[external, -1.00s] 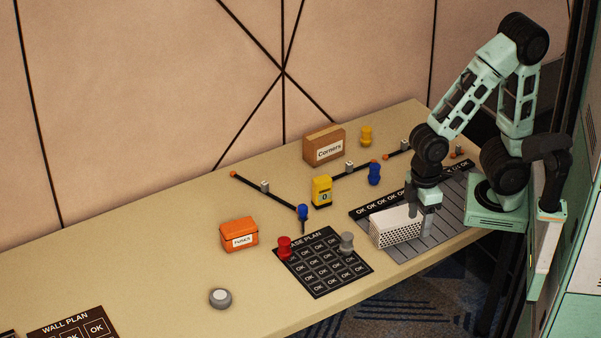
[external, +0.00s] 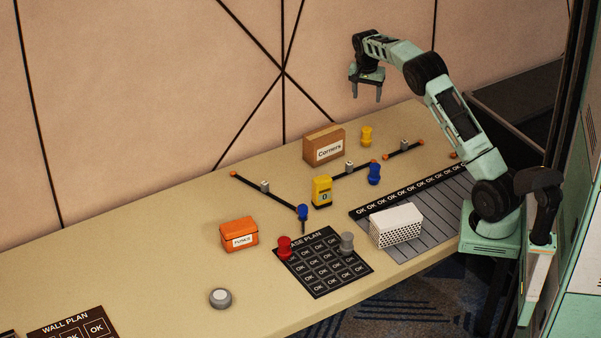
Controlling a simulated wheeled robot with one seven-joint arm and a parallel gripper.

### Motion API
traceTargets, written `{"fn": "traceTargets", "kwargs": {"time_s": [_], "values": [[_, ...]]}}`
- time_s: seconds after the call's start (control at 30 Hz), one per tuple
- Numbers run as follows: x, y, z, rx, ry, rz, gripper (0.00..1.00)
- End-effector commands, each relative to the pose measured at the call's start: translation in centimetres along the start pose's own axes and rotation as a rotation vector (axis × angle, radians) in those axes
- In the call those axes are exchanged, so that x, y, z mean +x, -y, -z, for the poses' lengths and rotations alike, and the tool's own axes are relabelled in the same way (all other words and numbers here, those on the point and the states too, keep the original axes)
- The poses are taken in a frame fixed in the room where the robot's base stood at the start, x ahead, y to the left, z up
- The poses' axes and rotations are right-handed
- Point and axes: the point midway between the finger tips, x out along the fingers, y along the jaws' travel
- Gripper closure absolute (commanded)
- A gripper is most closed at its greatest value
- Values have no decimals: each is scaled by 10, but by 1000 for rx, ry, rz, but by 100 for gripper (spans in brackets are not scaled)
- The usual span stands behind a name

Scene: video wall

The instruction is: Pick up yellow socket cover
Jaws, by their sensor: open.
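A small yellow knob-shaped piece (external: 366,136), the likely yellow socket cover, stands upright at the back of the table, right of the "Corners" box. A yellow boxy device (external: 321,191) with a small dark display stands nearer the middle. My gripper (external: 366,92) is raised high above the back of the table, fingers pointing down, apart and empty. In the picture it appears above the yellow knob piece, clear of it.
A brown "Corners" box (external: 324,146) stands beside the yellow piece. Blue pieces (external: 374,173), dark bars with orange ends (external: 404,150), an orange box (external: 239,234), a red piece (external: 284,246), a grey piece (external: 347,242) and a white perforated block (external: 396,226) occupy the table. The left front is mostly clear.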

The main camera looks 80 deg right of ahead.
Motion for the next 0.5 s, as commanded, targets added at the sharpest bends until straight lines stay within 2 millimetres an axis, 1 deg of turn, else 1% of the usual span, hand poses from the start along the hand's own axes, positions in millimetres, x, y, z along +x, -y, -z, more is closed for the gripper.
{"fn": "traceTargets", "kwargs": {"time_s": [0.03,0.07,0.17,0.5], "values": [[4,-4,7,16,-4,-4,41],[7,-5,9,22,-6,-6,41],[19,-6,11,26,-6,-8,41],[88,-4,9,21,-5,-7,41]]}}
